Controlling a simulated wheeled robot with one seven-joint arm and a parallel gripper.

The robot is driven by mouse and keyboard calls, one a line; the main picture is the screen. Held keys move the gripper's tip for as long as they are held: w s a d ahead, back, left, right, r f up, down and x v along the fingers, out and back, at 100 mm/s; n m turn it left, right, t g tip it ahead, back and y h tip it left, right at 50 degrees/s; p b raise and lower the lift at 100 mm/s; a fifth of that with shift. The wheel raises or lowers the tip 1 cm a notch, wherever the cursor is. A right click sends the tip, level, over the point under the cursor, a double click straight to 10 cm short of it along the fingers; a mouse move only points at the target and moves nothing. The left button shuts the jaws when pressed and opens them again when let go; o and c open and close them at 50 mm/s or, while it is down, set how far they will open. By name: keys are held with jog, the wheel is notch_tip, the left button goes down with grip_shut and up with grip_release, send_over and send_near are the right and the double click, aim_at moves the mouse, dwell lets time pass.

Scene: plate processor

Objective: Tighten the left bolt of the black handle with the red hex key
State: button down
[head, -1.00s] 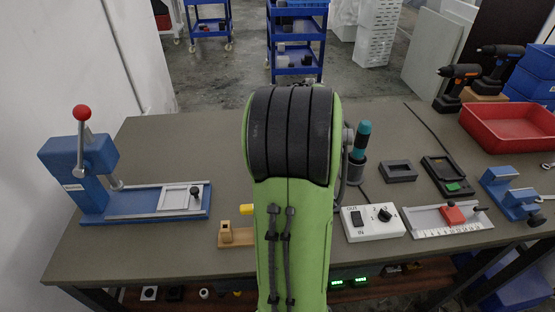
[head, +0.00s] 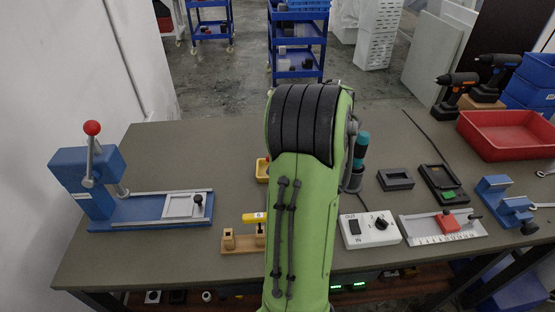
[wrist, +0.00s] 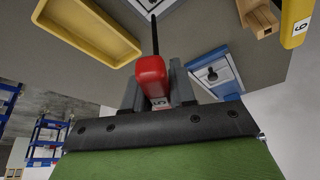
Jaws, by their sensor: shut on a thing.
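My gripper (wrist: 157,94) is shut on the red hex key (wrist: 151,73) in the wrist view. The key's red handle, marked 5, sits between the dark fingers. Its black shaft points away from the fingers, toward the top of the picture, with nothing visibly touching its tip. In the head view my arm hides the gripper and the key. A black handle or knob (head: 198,200) stands on a white plate in the blue press at left, and also shows in the wrist view (wrist: 212,75). It is apart from the key. Its bolts are too small to make out.
A wooden stand (head: 228,240) with a yellow hex key (head: 252,217) is left of my arm. The blue press (head: 90,187) has a tall red-knobbed lever. A white switch box (head: 370,229) is right. The table between press and tray is clear.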

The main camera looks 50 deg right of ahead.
jog(key=n, duration=0.1)
jog(key=n+y+p, duration=0.1)
jog(key=n, duration=0.1)
jog(key=shift+a+r, duration=0.15)
jog(key=shift+r, duration=0.05)
jog(key=n+p, duration=0.1)
jog(key=n, duration=0.1)
jog(key=n+g+y+p, duration=0.1)
jog(key=n, duration=0.2)
jog(key=shift+s+a+g+y, duration=0.15)
jog(key=shift+g+y, duration=0.15)
jog(key=n+g+p, duration=0.1)
jog(key=n, duration=0.2)
jog(key=shift+s+a+n+y, duration=0.1)
jog(key=shift+s+n+y, duration=0.05)
jog(key=shift+n+y, duration=0.2)
jog(key=n+g, duration=0.1)
jog(key=n, duration=0.1)
jog(key=n+g, duration=0.1)
jog(key=n, duration=0.1)
jog(key=shift+s+a+f+n+p, duration=0.1)
jog(key=shift+s+f+n+p, duration=0.1)
jog(key=shift+n+p, duration=0.15)
jog(key=shift+s+f+b, duration=0.1)
jog(key=shift+f+b, duration=1.55)
jog(key=shift+f, duration=0.3)
jog(key=shift+b, duration=0.3)
